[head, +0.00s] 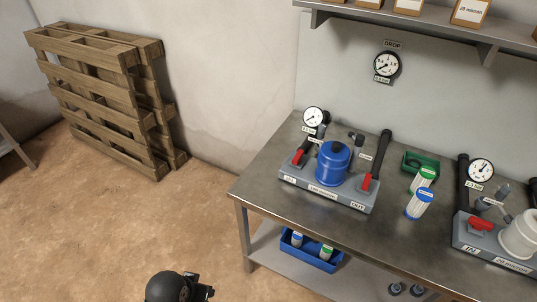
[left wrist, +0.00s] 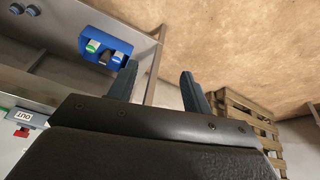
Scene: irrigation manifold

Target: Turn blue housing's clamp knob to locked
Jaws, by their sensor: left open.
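The blue housing (head: 333,165) stands upright on a grey base (head: 325,191) on the bench, with a dark cap (head: 338,147) on top. A small dark knob-like part (head: 356,138) shows just behind it to the right; I cannot tell which of these is the clamp knob or how it is set. Red-handled valves (head: 297,157) and (head: 368,183) flank the housing. My left gripper (left wrist: 158,76) shows in the left wrist view, fingers apart and empty, away from the housing. A dark part of mine (head: 180,287) shows low in the head view. My right gripper is not in view.
The metal bench (head: 270,180) has bare room at its front left. A blue bin (head: 312,254) with cartridges sits on the lower shelf and shows in the left wrist view (left wrist: 88,25). Cartridges (head: 418,204), a green tray (head: 410,160) and a white housing (head: 521,232) stand to the right. Pallets (head: 105,92) lean left.

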